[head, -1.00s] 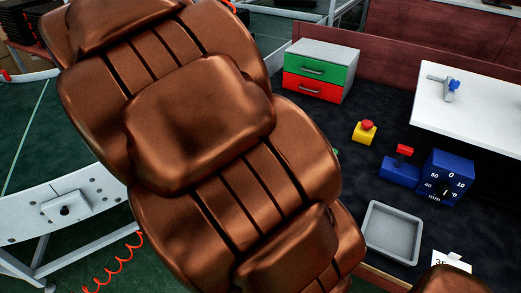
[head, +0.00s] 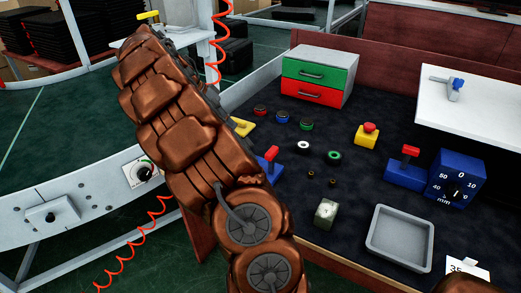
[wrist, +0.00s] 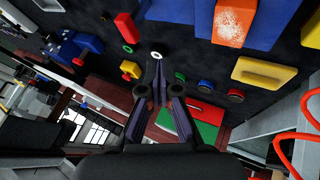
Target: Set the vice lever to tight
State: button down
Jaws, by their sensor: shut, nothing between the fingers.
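Two blue blocks with red levers show in the head view; I cannot tell which one the vice lever is on. One red lever (head: 410,151) stands up from a blue base (head: 403,176) beside the dial box. The other red lever (head: 271,154) is close to my arm, its blue base partly hidden. My gripper (wrist: 158,72) is shut and empty, touching nothing I can make out. My arm hides it in the head view.
A blue dial box (head: 457,177), grey tray (head: 400,237), yellow button box (head: 367,136) and drawer unit (head: 318,75) stand on the dark bench. Several small rings lie mid-bench. A white shelf (head: 490,110) holds a blue-handled grey fixture (head: 452,86). The curved conveyor (head: 90,205) is left.

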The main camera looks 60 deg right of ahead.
aim_at(271, 161)
jog(key=shift+d+f, duration=0.1)
dwell(0.3)
jog(key=p+x, duration=0.1)
jog(key=x, duration=0.9)
jog(key=shift+s, duration=0.15)
jog(key=shift+s+p, duration=0.4)
jog(key=shift+s, duration=1.35)
jog(key=shift+s+d, duration=0.1)
jog(key=shift+s, duration=0.05)
